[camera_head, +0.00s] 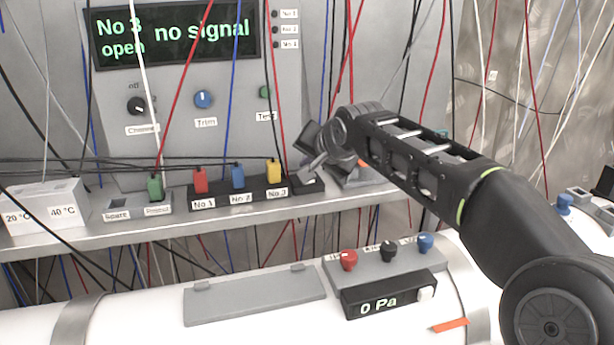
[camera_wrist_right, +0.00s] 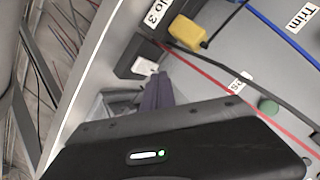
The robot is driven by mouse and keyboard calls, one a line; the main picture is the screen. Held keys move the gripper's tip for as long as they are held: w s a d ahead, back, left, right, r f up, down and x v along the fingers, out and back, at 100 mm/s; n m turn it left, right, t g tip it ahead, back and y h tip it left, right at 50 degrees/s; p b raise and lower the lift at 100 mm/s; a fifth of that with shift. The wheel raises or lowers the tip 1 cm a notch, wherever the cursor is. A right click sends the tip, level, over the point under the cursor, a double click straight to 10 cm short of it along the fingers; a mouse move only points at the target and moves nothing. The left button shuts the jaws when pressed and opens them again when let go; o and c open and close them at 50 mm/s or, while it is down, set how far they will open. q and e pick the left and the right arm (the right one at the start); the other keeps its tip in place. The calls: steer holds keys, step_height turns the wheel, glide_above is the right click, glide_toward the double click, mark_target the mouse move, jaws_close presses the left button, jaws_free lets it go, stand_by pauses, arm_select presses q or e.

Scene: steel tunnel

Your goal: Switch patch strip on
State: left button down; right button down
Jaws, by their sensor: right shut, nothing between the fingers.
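The black patch strip (camera_head: 222,201) lies on the grey shelf and carries a red plug (camera_head: 200,180) at No 1, a blue plug (camera_head: 238,177) at No 2 and a yellow plug (camera_head: 273,172) at No 3. In the right wrist view a small white rocker-like piece (camera_wrist_right: 145,67) sits at the strip's end, beyond the yellow plug (camera_wrist_right: 187,33). My right gripper (camera_head: 308,172) is shut and empty, over the strip's right end; its fingertips also show close to the white piece (camera_wrist_right: 157,92). I cannot tell whether they touch. My left gripper is out of view.
The display (camera_head: 175,35) reads "No 3 open" and "no signal". A green plug (camera_head: 155,188) stands in a grey holder left of the strip. Many cables hang in front of the panel. A white pipe with a "0 Pa" gauge (camera_head: 388,297) runs below the shelf.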

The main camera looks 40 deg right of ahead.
steer(key=shift+f, duration=0.1)
stand_by(0.3)
steer(key=shift+f+b, duration=0.35)
steer(key=shift+b, duration=0.15)
steer(key=shift+f, duration=0.15)
steer(key=shift+f+b, duration=0.3)
steer(key=shift+f, duration=0.05)
stand_by(0.5)
steer(key=shift+a+r, duration=0.15)
steer(key=shift+r, duration=0.4)
steer(key=shift+r, duration=0.15)
steer(key=shift+s+r+p, duration=0.2)
steer(key=shift+r+p, duration=0.75)
steer(key=shift+r, duration=0.35)
steer(key=shift+s+r+p, duration=0.15)
steer(key=shift+r+p, duration=0.8)
steer(key=shift+r, duration=0.3)
